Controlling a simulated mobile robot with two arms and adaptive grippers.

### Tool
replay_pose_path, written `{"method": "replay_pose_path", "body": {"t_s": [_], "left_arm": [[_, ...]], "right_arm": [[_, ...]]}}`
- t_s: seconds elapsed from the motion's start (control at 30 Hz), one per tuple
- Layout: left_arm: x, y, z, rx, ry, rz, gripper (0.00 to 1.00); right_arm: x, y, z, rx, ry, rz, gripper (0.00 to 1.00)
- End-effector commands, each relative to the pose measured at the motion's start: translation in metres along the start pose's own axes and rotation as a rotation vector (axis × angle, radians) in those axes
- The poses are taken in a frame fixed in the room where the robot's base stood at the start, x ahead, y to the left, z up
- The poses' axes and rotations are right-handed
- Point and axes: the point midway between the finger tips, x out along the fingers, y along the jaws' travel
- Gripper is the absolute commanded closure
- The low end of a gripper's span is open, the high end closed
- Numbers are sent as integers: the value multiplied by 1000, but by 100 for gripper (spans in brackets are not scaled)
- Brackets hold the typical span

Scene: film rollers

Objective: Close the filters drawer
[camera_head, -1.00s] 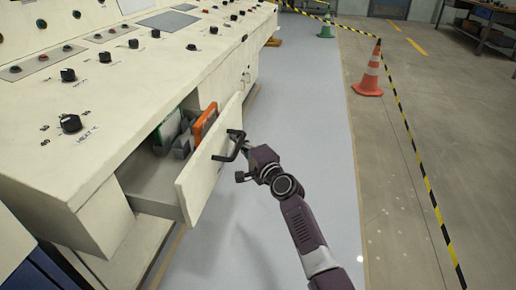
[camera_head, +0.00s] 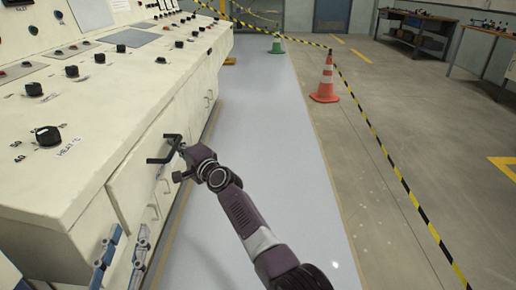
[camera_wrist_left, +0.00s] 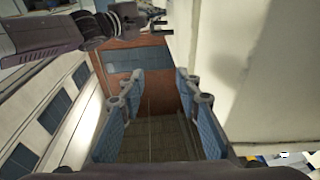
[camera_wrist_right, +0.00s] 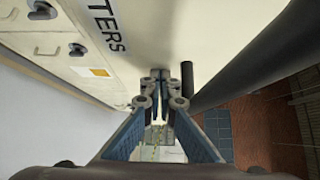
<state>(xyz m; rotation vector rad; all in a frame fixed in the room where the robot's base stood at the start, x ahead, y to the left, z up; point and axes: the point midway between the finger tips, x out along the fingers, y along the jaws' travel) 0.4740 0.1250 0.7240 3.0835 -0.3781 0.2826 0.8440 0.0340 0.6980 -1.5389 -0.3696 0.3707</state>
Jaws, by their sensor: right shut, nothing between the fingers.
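The filters drawer front (camera_head: 135,185) is a cream panel on the console. It looks about flush with the cabinet face, and no drawer inside shows. A black bar handle (camera_head: 163,158) stands out from it. In the right wrist view, a label ending in "TERS" (camera_wrist_right: 106,22) and the dark handle bar (camera_wrist_right: 245,70) are close by. My right gripper (camera_wrist_right: 158,88) is shut and empty beside the handle; its fingers are hard to make out in the head view. My left gripper (camera_head: 122,258) is open and empty low beside the console; it also shows in the left wrist view (camera_wrist_left: 160,90).
The console top (camera_head: 95,110) carries several black knobs. An orange cone (camera_head: 326,82), a green cone (camera_head: 277,45) and yellow-black tape (camera_head: 385,140) stand to the right.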

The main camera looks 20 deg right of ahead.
Motion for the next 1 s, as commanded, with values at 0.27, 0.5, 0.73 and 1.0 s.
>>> {"method": "replay_pose_path", "body": {"t_s": [0.27, 0.5, 0.73, 1.0], "left_arm": [[0, 2, -14, -2, 68, 4, 69], [0, 2, -17, -2, 76, 4, 69], [0, 2, -16, -2, 75, 4, 69], [0, 0, -4, -1, 13, 1, 69]], "right_arm": [[5, 0, 5, 0, 0, -1, 100], [6, -2, 7, 0, -2, -2, 100], [6, -2, 8, 0, -4, -3, 100], [2, -2, 4, 1, -1, -1, 100]]}}
